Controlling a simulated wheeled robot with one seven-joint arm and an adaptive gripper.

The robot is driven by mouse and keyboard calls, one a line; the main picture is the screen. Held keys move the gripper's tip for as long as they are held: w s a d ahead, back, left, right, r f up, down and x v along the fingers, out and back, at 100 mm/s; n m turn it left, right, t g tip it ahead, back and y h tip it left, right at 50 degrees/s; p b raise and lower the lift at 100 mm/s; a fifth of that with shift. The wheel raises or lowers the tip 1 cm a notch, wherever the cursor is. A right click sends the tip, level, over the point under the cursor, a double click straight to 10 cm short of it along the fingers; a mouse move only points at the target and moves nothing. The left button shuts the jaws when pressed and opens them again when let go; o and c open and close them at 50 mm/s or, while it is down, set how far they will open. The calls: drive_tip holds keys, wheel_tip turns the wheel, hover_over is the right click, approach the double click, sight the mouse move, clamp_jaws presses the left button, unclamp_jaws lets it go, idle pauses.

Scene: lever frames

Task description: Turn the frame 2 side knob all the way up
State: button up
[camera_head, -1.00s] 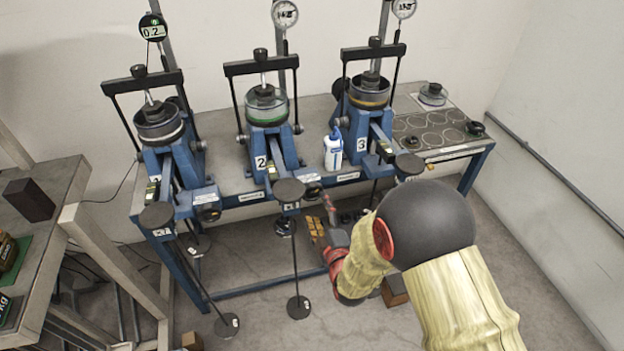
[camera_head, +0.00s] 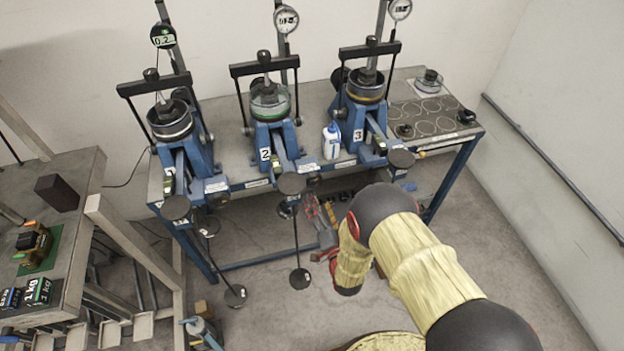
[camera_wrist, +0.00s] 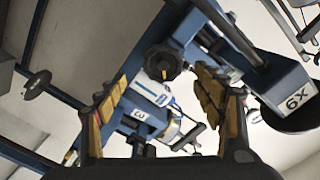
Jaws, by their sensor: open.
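Frame 2 (camera_head: 265,154) is the middle blue lever frame on the bench in the head view, marked with a white 2. In the wrist view, a black lobed knob (camera_wrist: 163,62) sits on the side of a near blue frame; I take it to be the frame 2 side knob. My gripper (camera_head: 318,210) is low in front of the bench, right of frame 2's hanging rod. In the wrist view my gripper (camera_wrist: 160,82) is open and empty, its yellow-padded fingers on either side of the knob in the picture. The knob appears beyond the fingertips, without visible contact.
Frame 3 (camera_head: 357,135) stands to the right and frame 1 (camera_head: 170,172) to the left. A white bottle (camera_head: 332,143) stands between frames 2 and 3. A round weight hanger (camera_head: 300,276) hangs below frame 2. A side table (camera_head: 85,180) is at left.

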sight(313, 183)
drive_tip(key=m, duration=0.3)
drive_tip(key=shift+w+r, duration=0.15)
drive_tip(key=shift+r, duration=0.15)
drive_tip(key=b+x, duration=0.1)
drive_tip(key=x, duration=0.8)
drive_tip(key=shift+w+a, duration=0.1)
drive_tip(key=shift+w, duration=0.15)
drive_tip(key=shift+c, duration=0.3)
drive_tip(key=shift+s, duration=0.1)
drive_tip(key=c, duration=1.5)
drive_tip(key=shift+c, duration=0.3)
drive_tip(key=shift+b, duration=0.3)
